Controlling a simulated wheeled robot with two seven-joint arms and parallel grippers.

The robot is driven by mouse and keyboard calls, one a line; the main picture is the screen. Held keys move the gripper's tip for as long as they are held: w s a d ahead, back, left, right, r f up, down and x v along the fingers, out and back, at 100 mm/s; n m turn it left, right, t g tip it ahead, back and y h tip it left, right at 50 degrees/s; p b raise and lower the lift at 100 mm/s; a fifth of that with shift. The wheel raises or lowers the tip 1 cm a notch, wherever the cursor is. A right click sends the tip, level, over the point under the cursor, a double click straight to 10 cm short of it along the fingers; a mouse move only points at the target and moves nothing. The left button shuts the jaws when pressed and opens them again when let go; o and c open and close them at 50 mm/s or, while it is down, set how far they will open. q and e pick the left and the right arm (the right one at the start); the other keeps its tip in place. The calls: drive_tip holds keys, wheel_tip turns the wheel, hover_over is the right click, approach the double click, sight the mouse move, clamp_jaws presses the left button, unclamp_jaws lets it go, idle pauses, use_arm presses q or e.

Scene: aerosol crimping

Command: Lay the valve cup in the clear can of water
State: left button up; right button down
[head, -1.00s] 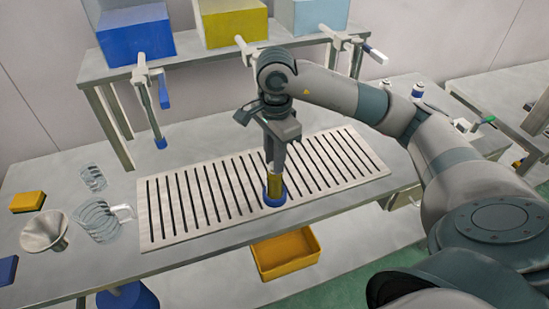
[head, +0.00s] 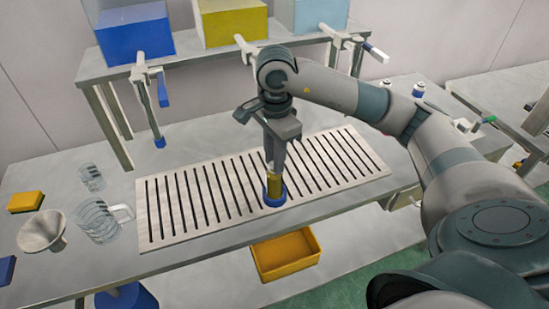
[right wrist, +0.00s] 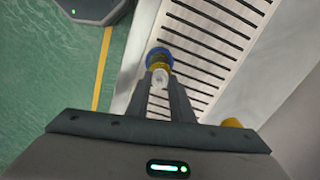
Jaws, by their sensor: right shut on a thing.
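My right gripper (head: 270,168) points down over the slatted white grate and is shut on a small pale piece, seemingly the valve cup (right wrist: 160,78), between its fingertips in the right wrist view. Directly beneath is a narrow yellow-looking can (head: 275,187), upright in a blue ring-shaped holder (head: 274,201) on the grate. The yellow can (right wrist: 159,66) and blue holder (right wrist: 158,54) also show in the right wrist view. The fingers hide much of the can's top, so I cannot tell whether the cup touches it. No clear water shows in it. My left gripper is out of view.
The slatted grate (head: 160,235) lies on the grey bench. A clear mug (head: 98,222), a small glass (head: 91,178), a metal funnel (head: 42,231) and a yellow block (head: 27,200) stand at left. A shelf with tanks and taps is behind. A yellow bin (head: 287,251) sits below the front edge.

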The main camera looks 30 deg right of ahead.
drive_tip(key=shift+b, duration=0.4)
idle(0.7)
idle(0.3)
drive_tip(key=c, duration=0.9)
unclamp_jaws()
drive_tip(key=shift+r, duration=0.15)
drive_tip(key=shift+r+p, duration=1.5)
drive_tip(key=shift+r, duration=1.85)
drive_tip(key=shift+s, duration=0.15)
